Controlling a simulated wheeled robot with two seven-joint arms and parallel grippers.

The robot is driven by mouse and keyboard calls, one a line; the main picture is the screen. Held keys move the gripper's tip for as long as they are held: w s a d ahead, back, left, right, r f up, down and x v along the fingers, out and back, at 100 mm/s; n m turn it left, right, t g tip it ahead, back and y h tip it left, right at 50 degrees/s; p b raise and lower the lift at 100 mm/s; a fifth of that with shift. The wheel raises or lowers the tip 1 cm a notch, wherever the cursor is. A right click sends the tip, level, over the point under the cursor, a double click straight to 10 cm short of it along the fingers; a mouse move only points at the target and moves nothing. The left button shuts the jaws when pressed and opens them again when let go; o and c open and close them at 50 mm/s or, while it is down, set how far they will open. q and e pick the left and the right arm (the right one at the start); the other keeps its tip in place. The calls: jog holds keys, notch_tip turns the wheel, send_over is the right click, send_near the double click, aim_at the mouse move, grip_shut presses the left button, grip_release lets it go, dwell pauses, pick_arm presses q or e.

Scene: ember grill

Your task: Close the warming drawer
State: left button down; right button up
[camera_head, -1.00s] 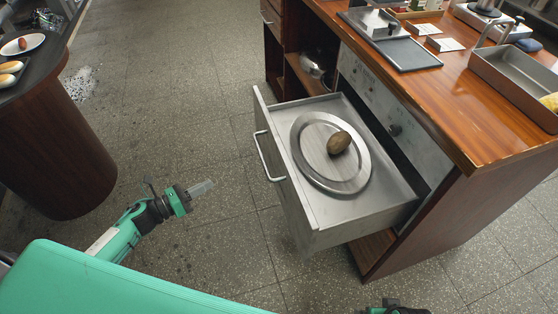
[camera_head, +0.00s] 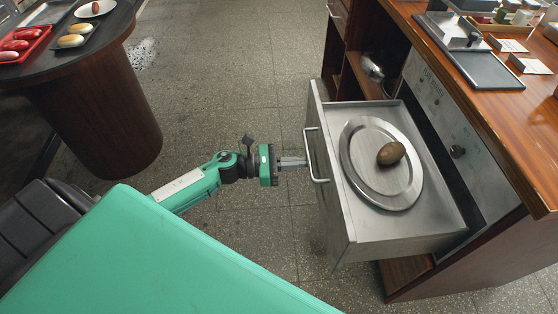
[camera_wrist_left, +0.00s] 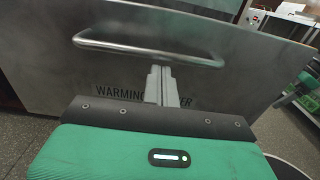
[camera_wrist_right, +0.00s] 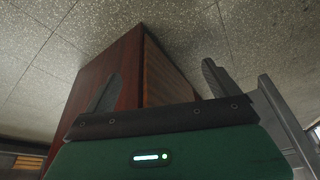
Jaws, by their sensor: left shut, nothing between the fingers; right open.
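The warming drawer (camera_head: 350,225) is pulled out of the wooden counter, with a bar handle (camera_head: 316,156) on its front. A steel plate (camera_head: 362,172) with a brown potato-like item (camera_head: 391,153) on it lies inside. My left gripper (camera_head: 303,162) is shut and empty, its fingertips at the drawer front by the handle. In the left wrist view the shut fingers (camera_wrist_left: 161,75) point at the front panel just below the handle (camera_wrist_left: 150,50), over the lettering; I cannot tell whether they touch. My right gripper (camera_wrist_right: 160,85) shows open and empty in the right wrist view, near a wooden cabinet corner.
The counter top (camera_head: 430,60) holds a grey tray (camera_head: 470,55), cards and jars. A dark round-ended table (camera_head: 95,85) with a red tray (camera_head: 22,42) and plates stands at left. Open floor lies between the table and the counter.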

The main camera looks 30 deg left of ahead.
aim_at(415, 158)
pick_arm(q)
jog(key=x, duration=0.3)
jog(key=shift+w+d, duration=0.1)
jog(key=shift+d, duration=0.05)
jog(key=shift+w+d, duration=0.15)
jog(key=shift+d, duration=0.15)
pick_arm(e)
jog(key=shift+x, duration=0.85)
pick_arm(q)
jog(key=shift+d, duration=0.1)
pick_arm(e)
jog(key=shift+r, duration=0.1)
